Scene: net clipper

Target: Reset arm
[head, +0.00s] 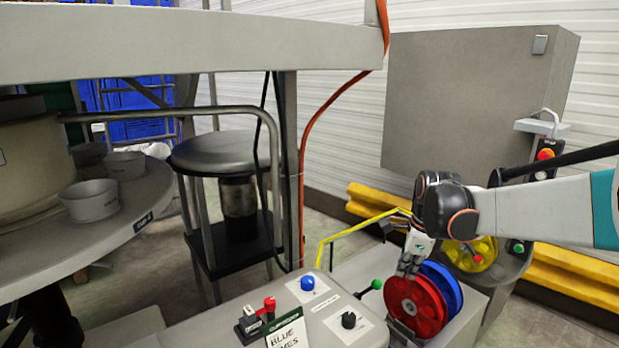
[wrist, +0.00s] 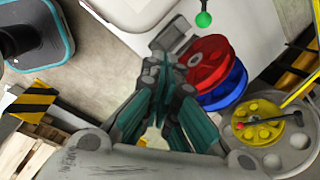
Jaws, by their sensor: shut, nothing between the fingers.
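My gripper (head: 412,254) hangs from my arm at the right of the head view, just above and left of a red spool. It is shut with nothing in it. In the wrist view my gripper (wrist: 172,68) shows its teal and grey fingers closed together. The red spool (head: 413,308) stands beside a blue spool (head: 443,285). In the wrist view the red spool (wrist: 212,60) is right of the fingertips. I cannot tell whether the fingers touch it.
A control panel (head: 326,312) with a blue button, a red lever and a black knob is at front centre. A green-knobbed lever (head: 375,285) stands near the spools. A yellow wheel (head: 470,254) is behind my gripper. A round table (head: 110,225) with cups is at left.

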